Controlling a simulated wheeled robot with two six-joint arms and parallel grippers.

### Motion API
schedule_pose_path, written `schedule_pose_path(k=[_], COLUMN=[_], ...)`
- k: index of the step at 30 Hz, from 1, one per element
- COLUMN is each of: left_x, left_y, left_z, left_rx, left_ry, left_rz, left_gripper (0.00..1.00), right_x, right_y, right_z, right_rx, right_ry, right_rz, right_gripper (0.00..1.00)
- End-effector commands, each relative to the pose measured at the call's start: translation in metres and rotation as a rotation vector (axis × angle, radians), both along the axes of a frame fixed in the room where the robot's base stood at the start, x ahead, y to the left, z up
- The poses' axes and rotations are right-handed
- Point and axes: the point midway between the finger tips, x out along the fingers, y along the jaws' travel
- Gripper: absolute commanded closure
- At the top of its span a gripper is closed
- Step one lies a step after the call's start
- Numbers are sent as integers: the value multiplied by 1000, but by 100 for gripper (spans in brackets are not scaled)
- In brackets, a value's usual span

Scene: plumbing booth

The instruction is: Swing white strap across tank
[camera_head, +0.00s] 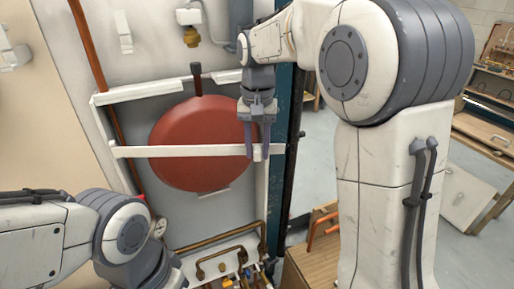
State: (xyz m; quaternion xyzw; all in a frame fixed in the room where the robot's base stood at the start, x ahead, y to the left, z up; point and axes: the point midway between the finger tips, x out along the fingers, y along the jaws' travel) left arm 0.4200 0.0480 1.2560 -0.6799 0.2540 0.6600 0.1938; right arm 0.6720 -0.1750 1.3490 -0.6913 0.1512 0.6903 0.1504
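The white strap (185,151) runs level across the front of the round red tank (200,125), from the left side of the panel to its right side. My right gripper (258,148) is at the strap's right end, fingers pointing down. One finger overlaps the strap in the picture. Whether the fingers grip the strap or how far apart they are is hard to tell. My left arm (125,235) comes in at the lower left, and its gripper is not visible.
Copper pipes and fittings (225,254) sit below the tank. A copper pipe (88,60) runs up the left side. A brass valve (191,37) hangs above. A dark post (283,150) stands right of the panel. A wooden box (312,270) stands at the lower right.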

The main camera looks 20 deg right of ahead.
Motion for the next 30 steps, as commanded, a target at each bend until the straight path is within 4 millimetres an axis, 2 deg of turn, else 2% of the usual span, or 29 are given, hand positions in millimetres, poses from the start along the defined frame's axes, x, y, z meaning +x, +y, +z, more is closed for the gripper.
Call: schedule_pose_path(k=[10, 14, 17, 24, 30], left_x=[0, 0, 0, 0, 0], left_y=[0, 0, 0, 0, 0], left_z=[0, -3, -6, -12, -12], left_rx=[0, 0, 0, 0, 0], left_ry=[0, 0, 0, 0, 0], left_rz=[0, 0, 0, 1, 2], left_gripper=[100, 100, 100, 100, 100], right_x=[0, 0, 1, 1, 1], right_y=[0, 0, 0, 0, 0], right_z=[0, 8, 22, 71, 97], right_rx=[1, 1, 2, 1, 0], right_ry=[0, -3, -6, -5, -1], right_rz=[1, 1, 1, 1, 1], right_gripper=[45, 45, 45, 45, 45])
